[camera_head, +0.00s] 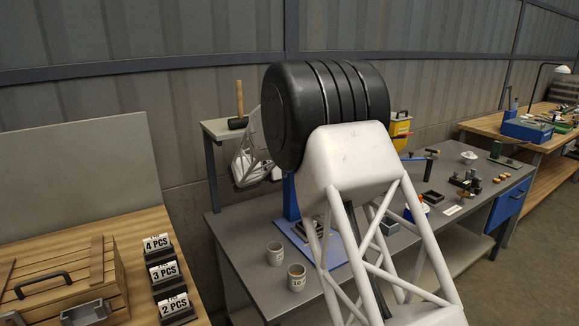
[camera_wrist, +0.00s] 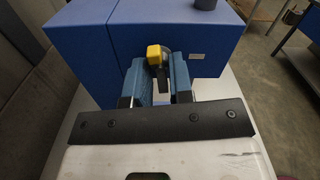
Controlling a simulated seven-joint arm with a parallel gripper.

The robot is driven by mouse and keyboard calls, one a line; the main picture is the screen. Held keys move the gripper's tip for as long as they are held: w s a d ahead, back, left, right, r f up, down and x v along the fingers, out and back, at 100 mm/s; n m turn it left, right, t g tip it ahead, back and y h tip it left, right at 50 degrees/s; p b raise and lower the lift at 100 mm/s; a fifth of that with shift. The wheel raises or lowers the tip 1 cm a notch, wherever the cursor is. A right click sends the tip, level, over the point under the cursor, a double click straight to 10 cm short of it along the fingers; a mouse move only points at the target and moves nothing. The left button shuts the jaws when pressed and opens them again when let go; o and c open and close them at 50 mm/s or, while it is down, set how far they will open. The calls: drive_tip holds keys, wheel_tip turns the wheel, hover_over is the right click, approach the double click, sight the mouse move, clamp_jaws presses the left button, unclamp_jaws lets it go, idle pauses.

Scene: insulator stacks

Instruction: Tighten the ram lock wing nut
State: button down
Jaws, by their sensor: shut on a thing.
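In the wrist view, my gripper (camera_wrist: 158,68) has its two blue fingers closed around a small yellow piece (camera_wrist: 155,54), which seems to be the ram lock wing nut. A grey rounded edge shows just right of the yellow piece. Both are in front of a large blue machine body (camera_wrist: 205,45), close to its face. In the head view, the blue column (camera_head: 290,198) and the base plate (camera_head: 330,262) of the machine show beside my arm. My arm hides the wing nut and most of the machine there.
A wooden crate (camera_head: 65,275) and number signs (camera_head: 163,272) stand on the left table. A hammer (camera_head: 239,110) stands on a shelf behind.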

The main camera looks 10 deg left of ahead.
drive_tip(key=m, duration=1.3)
drive_tip(key=shift+a+r, duration=0.1)
drive_tip(key=m, duration=0.4)
idle(1.0)
drive_tip(key=c, duration=1.2)
unclamp_jaws()
drive_tip(key=shift+a, duration=0.1)
drive_tip(key=shift+v, duration=3.8)
drive_tip(key=shift+r, duration=0.1)
